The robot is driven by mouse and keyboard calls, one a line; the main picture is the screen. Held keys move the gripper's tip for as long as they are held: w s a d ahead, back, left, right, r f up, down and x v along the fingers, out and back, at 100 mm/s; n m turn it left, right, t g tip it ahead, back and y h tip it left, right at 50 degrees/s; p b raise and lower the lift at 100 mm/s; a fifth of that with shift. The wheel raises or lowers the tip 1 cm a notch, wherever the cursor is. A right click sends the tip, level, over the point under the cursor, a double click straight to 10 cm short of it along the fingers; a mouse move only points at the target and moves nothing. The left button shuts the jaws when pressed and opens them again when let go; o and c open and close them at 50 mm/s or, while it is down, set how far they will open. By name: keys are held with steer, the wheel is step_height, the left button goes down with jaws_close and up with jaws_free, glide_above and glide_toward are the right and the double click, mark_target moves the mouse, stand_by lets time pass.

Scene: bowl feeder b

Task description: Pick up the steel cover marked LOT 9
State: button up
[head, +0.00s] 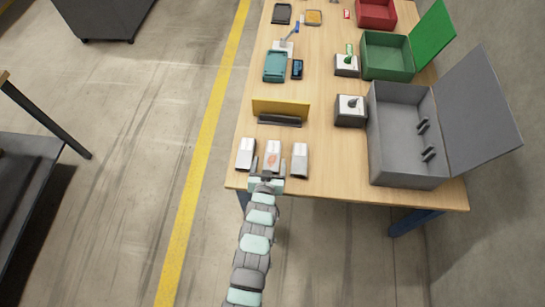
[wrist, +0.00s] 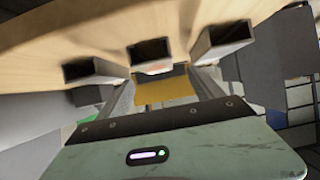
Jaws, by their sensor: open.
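Three steel covers lie in a row near the table's front edge: a left one (head: 246,153), a middle one (head: 274,153) with an orange-red mark, and a right one (head: 300,160). Their lettering is too small to read, so I cannot tell which is LOT 9. My gripper (head: 268,172) is open at the near end of the middle cover, one finger on each side; contact cannot be told. In the wrist view the covers show dark hollow ends, with the middle cover (wrist: 150,53) ahead between the fingers.
A yellow panel (head: 280,107) stands behind the covers on the wooden table (head: 325,185). A grey open-lidded box (head: 399,109) stands right, beside a small white-topped device (head: 350,111). A green box (head: 386,57) and a teal case (head: 276,66) are farther back.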

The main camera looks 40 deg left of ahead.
mark_target(272, 157)
steer(key=x, duration=0.2)
steer(key=b+x, duration=0.1)
steer(key=x, duration=0.1)
steer(key=shift+w+f, duration=0.3)
steer(key=shift+f, duration=0.15)
steer(key=shift+c, duration=0.6)
jaws_close()
